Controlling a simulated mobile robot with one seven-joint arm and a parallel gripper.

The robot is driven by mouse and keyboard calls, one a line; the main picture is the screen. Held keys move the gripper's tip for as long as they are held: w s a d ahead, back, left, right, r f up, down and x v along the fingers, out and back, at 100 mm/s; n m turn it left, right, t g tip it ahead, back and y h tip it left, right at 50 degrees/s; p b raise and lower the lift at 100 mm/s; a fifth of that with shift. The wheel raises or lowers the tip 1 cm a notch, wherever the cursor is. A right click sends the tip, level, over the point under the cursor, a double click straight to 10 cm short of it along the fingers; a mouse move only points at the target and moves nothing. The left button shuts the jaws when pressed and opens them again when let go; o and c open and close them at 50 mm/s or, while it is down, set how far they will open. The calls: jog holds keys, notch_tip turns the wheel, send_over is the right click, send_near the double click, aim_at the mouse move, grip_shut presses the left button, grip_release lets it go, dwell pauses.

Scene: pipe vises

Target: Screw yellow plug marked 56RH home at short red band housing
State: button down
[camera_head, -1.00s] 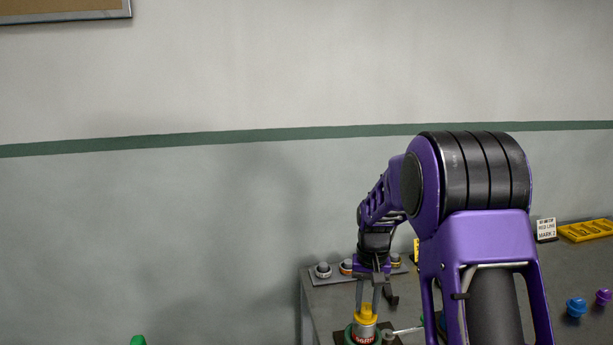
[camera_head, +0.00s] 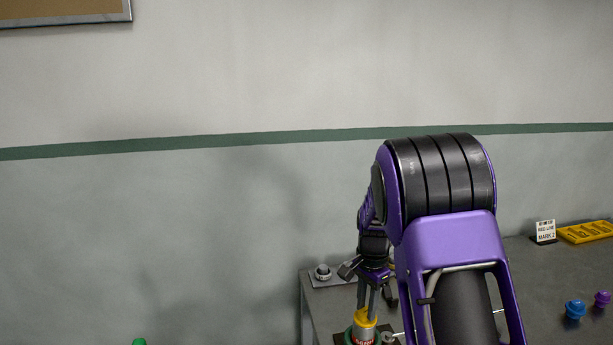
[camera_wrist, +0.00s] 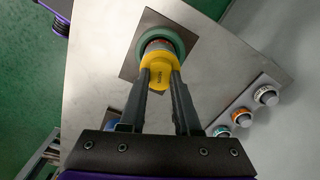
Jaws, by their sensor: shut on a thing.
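The yellow plug (camera_wrist: 158,72) is between the fingertips of my gripper (camera_wrist: 160,84), which is shut on it. Small dark marking shows on the plug, too small to read. In the head view the plug (camera_head: 365,318) is on top of the upright housing (camera_head: 364,335), below my gripper (camera_head: 367,306). How deep the plug sits in the housing cannot be told.
Several round knobs (camera_wrist: 242,117) stand on a plate beside the housing. A blue plug (camera_head: 575,309) and a purple plug (camera_head: 602,298) stand at the right of the bench. A "RED LINE MARK 2" sign (camera_head: 545,230) and a yellow tray (camera_head: 588,231) are behind them.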

jog(key=m, duration=1.3)
jog(key=shift+f, duration=0.1)
jog(key=c, duration=0.7)
grip_release()
jog(key=shift+r, duration=1.15)
